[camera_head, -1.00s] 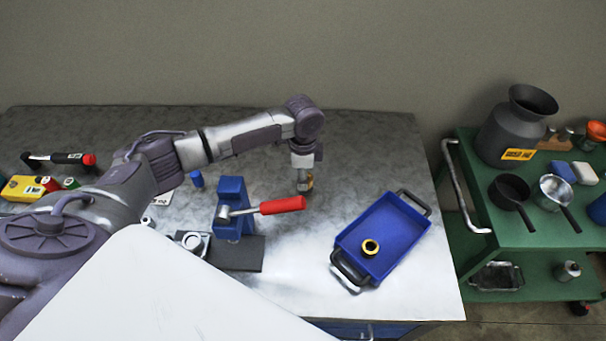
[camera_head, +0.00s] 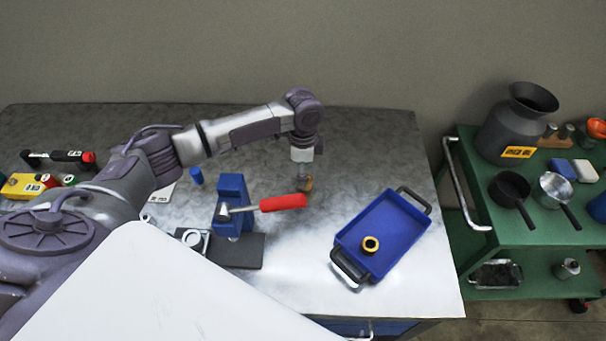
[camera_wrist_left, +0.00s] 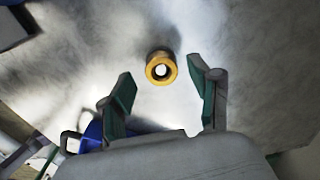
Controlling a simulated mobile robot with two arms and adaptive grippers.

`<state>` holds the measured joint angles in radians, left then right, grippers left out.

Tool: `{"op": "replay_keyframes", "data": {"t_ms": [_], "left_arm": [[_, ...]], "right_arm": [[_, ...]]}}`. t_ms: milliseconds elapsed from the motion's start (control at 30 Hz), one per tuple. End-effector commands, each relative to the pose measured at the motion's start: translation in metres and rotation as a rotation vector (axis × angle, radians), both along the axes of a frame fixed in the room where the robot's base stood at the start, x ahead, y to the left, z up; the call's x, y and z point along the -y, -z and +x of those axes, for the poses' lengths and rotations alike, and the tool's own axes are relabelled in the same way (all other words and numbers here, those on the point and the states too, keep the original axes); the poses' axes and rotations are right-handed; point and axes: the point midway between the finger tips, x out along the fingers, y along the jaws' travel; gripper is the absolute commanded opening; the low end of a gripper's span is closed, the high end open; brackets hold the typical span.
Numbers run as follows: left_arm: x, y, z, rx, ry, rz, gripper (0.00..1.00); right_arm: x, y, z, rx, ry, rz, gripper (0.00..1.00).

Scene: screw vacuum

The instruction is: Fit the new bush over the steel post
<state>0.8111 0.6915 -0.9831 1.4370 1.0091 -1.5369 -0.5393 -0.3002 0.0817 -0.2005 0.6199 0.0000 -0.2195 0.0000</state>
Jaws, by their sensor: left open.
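A yellow ring-shaped bush (camera_wrist_left: 161,68) stands on the bench in the left wrist view, its bright hole facing the camera. It shows small and brownish below my left gripper (camera_head: 309,174) in the head view. My left gripper is open, with its green-padded fingers on either side of the bush's line and apart from it. A second yellow bush (camera_head: 370,245) lies in the blue tray (camera_head: 345,240). I cannot tell which bush is the new one. I cannot clearly make out the steel post. My right gripper is not in view.
A blue press (camera_head: 231,190) with a red handle (camera_head: 283,203) stands left of my gripper. A pale round part (camera_head: 195,239) sits by its dark base plate (camera_head: 238,252). A green cart (camera_head: 470,200) stands right of the bench. The back right of the bench is clear.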

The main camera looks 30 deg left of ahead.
Motion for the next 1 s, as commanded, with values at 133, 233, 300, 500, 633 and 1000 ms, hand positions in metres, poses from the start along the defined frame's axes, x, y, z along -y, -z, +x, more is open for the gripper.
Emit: {"op": "replay_keyframes", "data": {"t_ms": [133,233,300,500,633,1000], "left_arm": [[0.0,-0.032,0.001,0.005,0.001,-0.002,0.62],[0.0,-0.055,0.001,0.005,0.001,-0.001,0.62],[0.0,-0.071,0.002,0.006,-0.001,-0.001,0.62],[0.001,-0.101,0.001,0.002,0.0,-0.001,0.62],[0.001,-0.11,0.0,0.001,0.0,-0.002,0.62],[0.0,-0.112,0.0,0.0,-0.001,-0.001,0.62]], "right_arm": [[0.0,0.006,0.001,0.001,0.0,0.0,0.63],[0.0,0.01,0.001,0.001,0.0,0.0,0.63],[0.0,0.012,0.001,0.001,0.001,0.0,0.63],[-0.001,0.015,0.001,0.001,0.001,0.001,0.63],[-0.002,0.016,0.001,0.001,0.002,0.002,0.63],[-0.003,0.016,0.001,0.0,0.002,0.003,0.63]]}}
